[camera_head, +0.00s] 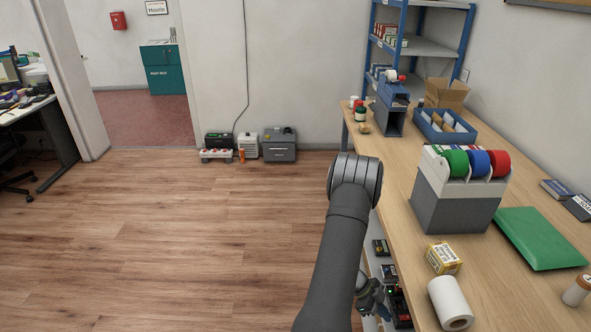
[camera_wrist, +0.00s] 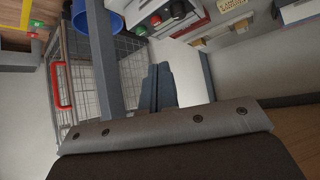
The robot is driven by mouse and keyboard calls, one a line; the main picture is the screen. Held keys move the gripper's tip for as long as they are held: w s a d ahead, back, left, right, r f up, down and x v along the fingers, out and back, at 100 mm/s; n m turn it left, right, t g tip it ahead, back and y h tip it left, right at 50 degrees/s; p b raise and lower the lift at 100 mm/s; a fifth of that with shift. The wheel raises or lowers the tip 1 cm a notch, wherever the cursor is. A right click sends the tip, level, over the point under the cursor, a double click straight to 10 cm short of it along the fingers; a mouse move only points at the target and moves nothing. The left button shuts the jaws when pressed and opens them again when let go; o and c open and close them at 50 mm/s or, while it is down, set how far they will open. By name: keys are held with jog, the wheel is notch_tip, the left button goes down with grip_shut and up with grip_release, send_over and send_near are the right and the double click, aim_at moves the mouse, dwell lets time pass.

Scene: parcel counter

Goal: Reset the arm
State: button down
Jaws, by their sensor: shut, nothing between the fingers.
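My arm reaches up from the bottom of the head view and bends at the elbow beside the wooden counter (camera_head: 405,185). My gripper (camera_head: 372,297) hangs low at the counter's left edge, partly hidden behind my forearm. In the wrist view my gripper's dark fingers (camera_wrist: 157,85) lie together, with nothing seen between them. Past the fingertips are a grey post and a wire basket (camera_wrist: 130,75) with a red handle.
The counter holds a tape dispenser (camera_head: 455,190), a green envelope (camera_head: 541,238), a white roll (camera_head: 450,302) and a small yellow box (camera_head: 443,258). Small dark items lie on a lower shelf (camera_head: 377,262) close to my gripper. The wooden floor (camera_head: 180,240) at left is clear.

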jog(key=shift+s+d+n+t, duration=1.55)
jog(key=shift+s+n+t, duration=0.55)
jog(key=shift+s+n, duration=0.85)
jog(key=shift+h, duration=0.4)
jog(key=x, duration=0.9)
jog(key=shift+s+a+f, duration=0.1)
jog(key=shift+s+f, duration=0.15)
jog(key=shift+f, duration=0.1)
jog(key=v, duration=0.8)
jog(key=shift+a+f+x, duration=0.1)
jog(key=shift+x, duration=1.35)
jog(key=shift+a+f+x, duration=0.1)
jog(key=shift+f+x, duration=0.05)
jog(key=shift+x, duration=1.25)
